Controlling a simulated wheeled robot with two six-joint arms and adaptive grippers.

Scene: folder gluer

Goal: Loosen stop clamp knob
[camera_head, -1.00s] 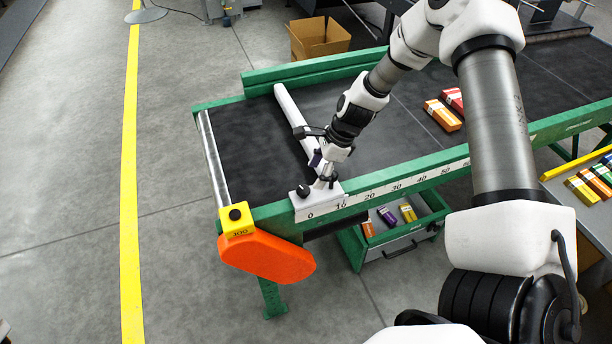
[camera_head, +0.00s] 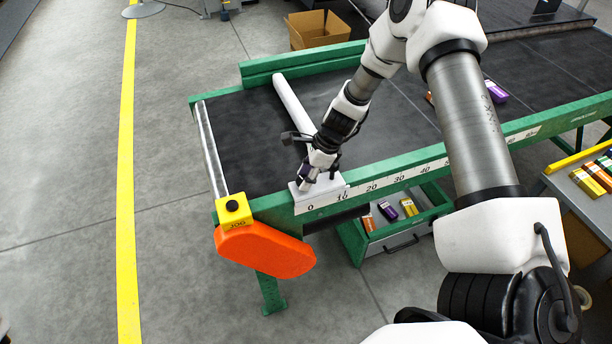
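The stop is a white bar (camera_head: 292,103) lying across the dark belt. Its white clamp block (camera_head: 328,191) sits on the green front rail at the low end of the scale, near the 0 and 10 marks. My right gripper (camera_head: 306,183) points down at the left part of this block, where the black clamp knob is. The gripper hides the knob. Its fingers are small and dark here, so I cannot tell whether they are open, shut or touching the knob. My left gripper is not in view.
A yellow jog box with a black button (camera_head: 234,207) and an orange guard (camera_head: 264,250) stand at the near left corner. A purple carton (camera_head: 496,92) lies on the belt. A drawer (camera_head: 401,240) below the rail holds several cartons.

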